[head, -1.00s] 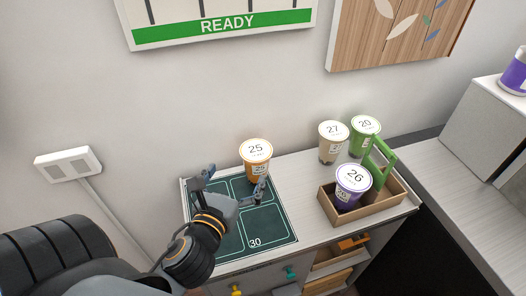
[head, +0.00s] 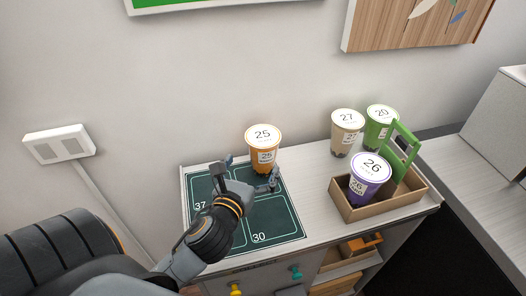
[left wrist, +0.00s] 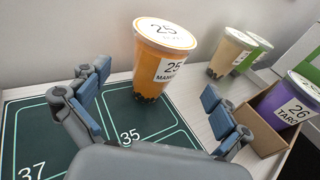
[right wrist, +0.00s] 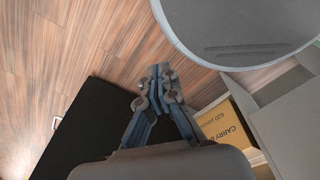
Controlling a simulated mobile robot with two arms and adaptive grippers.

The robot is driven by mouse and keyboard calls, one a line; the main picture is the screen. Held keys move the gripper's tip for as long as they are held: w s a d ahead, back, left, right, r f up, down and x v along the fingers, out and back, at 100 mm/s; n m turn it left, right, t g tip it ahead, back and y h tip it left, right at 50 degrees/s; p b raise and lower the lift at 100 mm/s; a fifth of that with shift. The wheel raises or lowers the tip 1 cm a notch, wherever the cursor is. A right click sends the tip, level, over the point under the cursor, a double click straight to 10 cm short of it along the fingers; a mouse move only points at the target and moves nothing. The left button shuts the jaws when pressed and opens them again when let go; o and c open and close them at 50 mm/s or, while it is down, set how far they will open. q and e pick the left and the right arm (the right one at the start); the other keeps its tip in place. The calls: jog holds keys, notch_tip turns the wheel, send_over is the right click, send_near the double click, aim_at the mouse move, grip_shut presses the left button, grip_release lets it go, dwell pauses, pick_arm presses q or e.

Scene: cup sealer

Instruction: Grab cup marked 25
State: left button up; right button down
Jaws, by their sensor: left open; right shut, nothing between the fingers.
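The cup marked 25 (head: 263,150) is orange with a white lid and stands upright at the back of the dark green mat (head: 272,229). It also shows in the left wrist view (left wrist: 160,62), with dark pearls at its bottom. My left gripper (head: 250,174) is open and empty over the mat, just in front of the cup. In the left wrist view the cup stands beyond and between the spread fingers (left wrist: 158,92), apart from them. My right gripper (right wrist: 158,78) is shut and empty in the right wrist view, away from the counter top.
Cups marked 27 (head: 346,132) and 20 (head: 379,128) stand at the back right. A purple cup marked 26 (head: 368,179) sits in a cardboard carrier (head: 418,186) with a green handle. The wall is close behind. A box (right wrist: 225,128) shows near the right gripper.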

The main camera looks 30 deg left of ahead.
aim_at(258, 154)
pick_arm(q)
jog(key=x, duration=0.3)
jog(key=shift+w+a+p, duration=0.15)
jog(key=shift+w+p, duration=0.15)
jog(key=shift+w, duration=0.15)
jog(key=shift+w+a, duration=0.1)
jog(key=shift+w, duration=0.25)
jog(key=p+x, duration=0.1)
jog(key=x, duration=0.2)
jog(key=shift+w+a+f, duration=0.1)
jog(key=shift+w+a, duration=0.05)
jog(key=shift+w, duration=0.2)
jog(key=shift+w+f, duration=0.15)
jog(key=shift+w, duration=0.15)
jog(key=shift+s, duration=0.1)
jog(key=shift+c, duration=0.6)
jog(key=c, duration=1.4)
jog(key=shift+c, duration=0.6)
pick_arm(e)
jog(key=shift+s+a+r, duration=0.1)
jog(key=shift+s+r, duration=0.15)
jog(key=shift+r, duration=0.35)
jog(key=shift+s+a+r, duration=0.1)
jog(key=shift+s+r, duration=0.15)
jog(key=shift+r, duration=0.35)
pick_arm(q)
jog(key=shift+r, duration=0.2)
